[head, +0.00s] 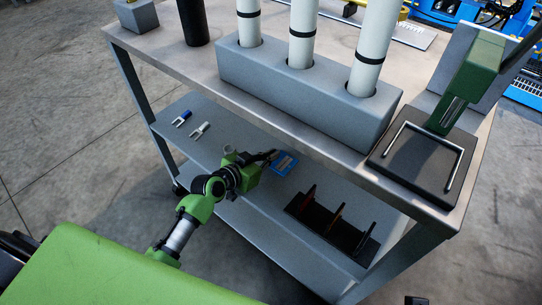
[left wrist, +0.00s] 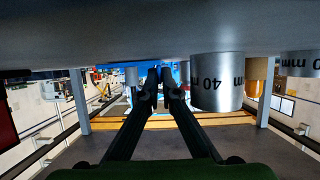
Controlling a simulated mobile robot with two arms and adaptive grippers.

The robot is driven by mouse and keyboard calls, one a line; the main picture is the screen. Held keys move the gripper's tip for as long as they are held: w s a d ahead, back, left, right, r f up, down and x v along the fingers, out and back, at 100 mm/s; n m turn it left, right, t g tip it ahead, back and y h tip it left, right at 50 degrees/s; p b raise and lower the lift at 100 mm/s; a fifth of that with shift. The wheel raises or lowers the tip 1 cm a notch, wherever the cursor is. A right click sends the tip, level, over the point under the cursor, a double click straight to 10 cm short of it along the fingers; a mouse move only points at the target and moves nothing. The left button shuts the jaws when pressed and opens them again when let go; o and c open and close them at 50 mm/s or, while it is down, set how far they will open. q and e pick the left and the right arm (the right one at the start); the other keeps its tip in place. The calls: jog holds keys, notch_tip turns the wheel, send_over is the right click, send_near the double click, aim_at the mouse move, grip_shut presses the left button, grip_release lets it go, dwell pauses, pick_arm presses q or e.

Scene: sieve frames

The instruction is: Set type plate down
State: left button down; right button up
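The type plate, a small blue plate with a pale label (head: 285,163), is over the cart's middle shelf (head: 262,186). It looks flat, but I cannot tell if it touches the shelf. My left gripper (head: 274,155) is low over this shelf with its dark fingertips at the plate's left edge. In the left wrist view the left gripper's fingertips (left wrist: 160,76) are close together with a narrow gap. Blue shows behind them, and I cannot make out whether the plate is between them. My right gripper is in neither view.
A grey ring (head: 229,149) stands beside the left gripper; a cylinder marked 40 mm (left wrist: 216,82) is close right of the fingers. Two fork-shaped pieces (head: 191,124) lie left. A dark rack (head: 332,224) stands right. The cart's top (head: 290,122) overhangs the shelf.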

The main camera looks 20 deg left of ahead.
pick_arm(q)
jog(key=c, duration=2.6)
grip_release()
jog(key=shift+f, duration=0.15)
jog(key=shift+o, duration=0.2)
